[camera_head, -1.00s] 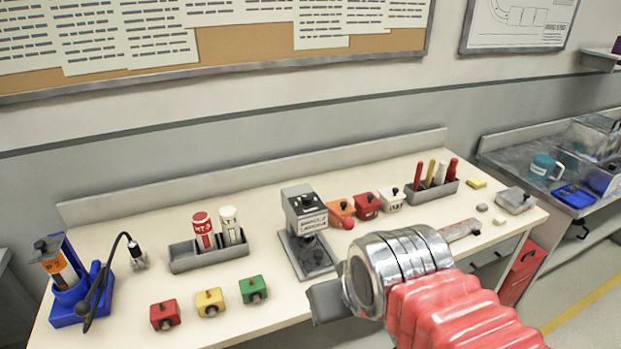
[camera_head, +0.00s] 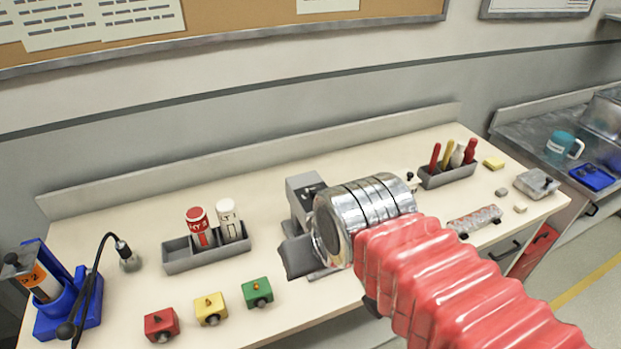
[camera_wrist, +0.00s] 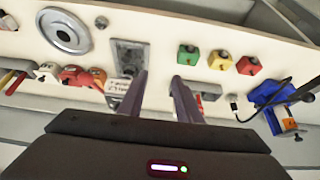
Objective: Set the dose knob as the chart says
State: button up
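A grey bench device (camera_head: 301,187) with a dark top part stands mid-bench, partly hidden behind my arm in the head view. It also shows in the wrist view (camera_wrist: 129,53), with a white label too small to read. I cannot tell which knob is the dose knob. Printed sheets (camera_head: 138,18) hang on the corkboard, cut off at the top; their text is unreadable.
Red (camera_head: 161,324), yellow (camera_head: 210,308) and green (camera_head: 257,292) knobbed boxes line the front edge. A grey tray (camera_head: 178,260) holds two bottles. A blue stand (camera_head: 68,317) is at left, a pen tray (camera_head: 447,178) at right. The wrist view shows a round metal disc (camera_wrist: 64,32).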

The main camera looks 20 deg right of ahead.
jog(key=shift+o, duration=1.4)
jog(key=shift+w+r, duration=0.1)
jog(key=shift+r, duration=0.05)
jog(key=shift+w+d+r, duration=0.1)
jog(key=shift+w+r, duration=0.05)
jog(key=shift+r, duration=0.05)
notch_tip(320, 180, up, 11)
jog(key=n+g, duration=0.6)
jog(key=n, duration=1.2)
send_over(316, 188)
jog(key=shift+f, duration=0.15)
jog(key=shift+f, duration=0.1)
notch_tip(316, 188, down, 14)
jog(key=shift+r, duration=0.15)
